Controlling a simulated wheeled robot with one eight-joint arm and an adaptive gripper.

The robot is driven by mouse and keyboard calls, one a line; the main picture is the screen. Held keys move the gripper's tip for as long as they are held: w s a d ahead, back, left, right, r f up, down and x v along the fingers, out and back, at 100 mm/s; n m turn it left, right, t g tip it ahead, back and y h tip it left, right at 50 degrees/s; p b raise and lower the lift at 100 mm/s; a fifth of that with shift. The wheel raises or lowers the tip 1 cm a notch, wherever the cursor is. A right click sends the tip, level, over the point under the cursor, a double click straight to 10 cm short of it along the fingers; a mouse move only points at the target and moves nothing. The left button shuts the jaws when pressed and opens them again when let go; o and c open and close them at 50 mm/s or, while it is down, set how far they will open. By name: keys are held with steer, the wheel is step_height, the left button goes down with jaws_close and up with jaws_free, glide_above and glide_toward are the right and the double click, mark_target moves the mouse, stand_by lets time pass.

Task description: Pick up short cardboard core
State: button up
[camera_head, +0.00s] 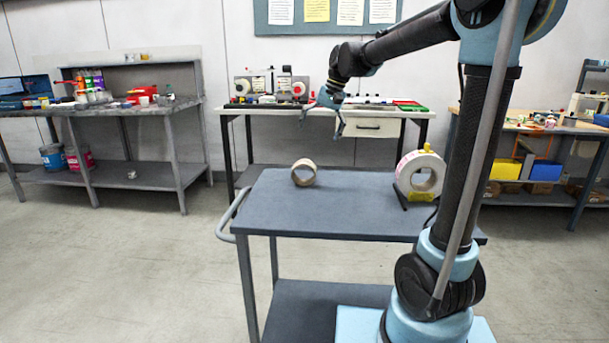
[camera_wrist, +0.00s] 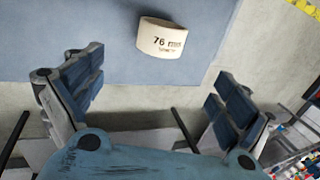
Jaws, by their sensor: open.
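The short cardboard core (camera_head: 304,173) is a tan ring lying on its side on the grey-blue cart top (camera_head: 330,215), toward its left rear. In the wrist view the core (camera_wrist: 162,40) shows "76 mm" printed on its pale outer wall and lies beyond the fingertips, near the picture's top. My gripper (camera_head: 322,110) is in the air above and beyond the cart's rear edge, apart from the core. In the wrist view my gripper (camera_wrist: 155,85) has its two fingers wide apart with nothing between them.
A large white label roll (camera_head: 405,172) stands on a dark holder at the cart's right. The cart has a side handle (camera_head: 228,222). A rewinder bench (camera_head: 350,113) stands behind, with a cluttered shelf bench (camera_head: 120,112) at left. The cart top's middle is clear.

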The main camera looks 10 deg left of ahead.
mark_target(309, 161)
steer(key=x, duration=1)
steer(key=shift+d, duration=0.1)
steer(key=shift+x, duration=2.65)
steer(key=shift+s, duration=0.1)
steer(key=c, duration=1.2)
